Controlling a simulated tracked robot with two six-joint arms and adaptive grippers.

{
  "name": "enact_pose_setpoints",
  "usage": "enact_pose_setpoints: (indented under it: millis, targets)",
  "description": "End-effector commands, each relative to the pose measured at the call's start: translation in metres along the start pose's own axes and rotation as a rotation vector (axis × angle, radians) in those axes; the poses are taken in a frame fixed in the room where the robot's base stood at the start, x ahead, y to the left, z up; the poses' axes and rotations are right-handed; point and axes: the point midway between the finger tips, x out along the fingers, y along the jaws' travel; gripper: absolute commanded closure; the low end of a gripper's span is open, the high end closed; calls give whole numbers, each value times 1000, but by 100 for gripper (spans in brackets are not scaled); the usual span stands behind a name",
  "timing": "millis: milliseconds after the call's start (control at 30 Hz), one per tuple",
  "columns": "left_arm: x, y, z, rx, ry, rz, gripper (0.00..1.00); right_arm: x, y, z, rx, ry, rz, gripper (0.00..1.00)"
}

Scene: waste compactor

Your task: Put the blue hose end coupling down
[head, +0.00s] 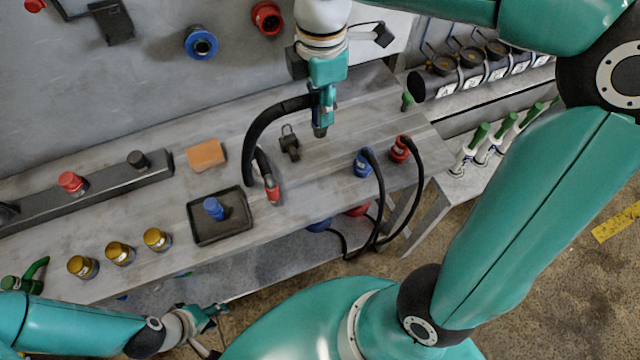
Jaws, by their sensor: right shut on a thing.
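My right gripper (322,112) points down above the grey workbench (330,170). It is shut on one end of a short black hose (262,130); that end coupling is mostly hidden by the fingers, and its blue colour is not clear. The hose arcs left and down to a red end coupling (271,191) at or just above the bench top. My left gripper (212,312) is low at the bench's front edge, away from the hose; whether its fingers are apart is unclear.
A black tray (196,228) holds a blue plug (213,208). An orange block (206,155) and a small black clip (289,143) lie near the hose. Blue (364,163) and red (400,150) couplings stand at the right. Several gold-capped parts (118,253) stand at front left.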

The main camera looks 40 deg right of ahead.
Motion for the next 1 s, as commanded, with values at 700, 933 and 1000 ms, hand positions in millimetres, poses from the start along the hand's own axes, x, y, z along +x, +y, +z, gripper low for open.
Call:
enact_pose_setpoints:
  millis: [700, 933, 1000]
  targets:
    - [-3, 1, 0, 0, 0, 0, 60, 106, 0, -2, -8, -2, -8, 100]
    - [-4, 1, 0, 0, 0, 0, 60, 149, 2, -3, -7, 0, -2, 100]
    - [-4, 1, 0, 0, 0, 0, 60, 155, 2, -3, -8, 0, 0, 100]
